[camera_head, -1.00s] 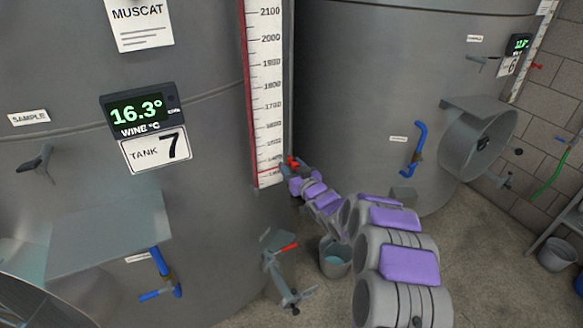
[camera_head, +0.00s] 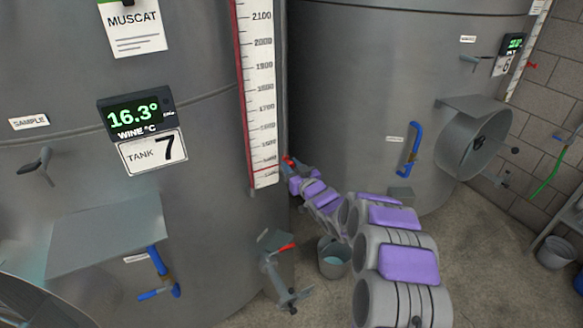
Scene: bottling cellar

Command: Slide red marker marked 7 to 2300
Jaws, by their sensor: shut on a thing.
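Tank 7 (camera_head: 200,225) has a tall white level scale (camera_head: 262,100) with a red strip along its left edge. Its readable numbers run from 2100 at the top of the picture down to small, hard-to-read ones at its lower end; 2300 is out of view. A small red marker (camera_head: 288,161) is at the scale's right side near its lower end, around the 1400 mark. My gripper (camera_head: 291,167) is at the end of my outstretched arm, shut on this marker. The gripper hides part of the marker, and no 7 can be read on it.
A sample valve (camera_head: 36,170), a grey shelf-like plate (camera_head: 108,232) and a blue-handled valve (camera_head: 160,272) stick out from tank 7. Tank 6 (camera_head: 370,90) stands at right.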

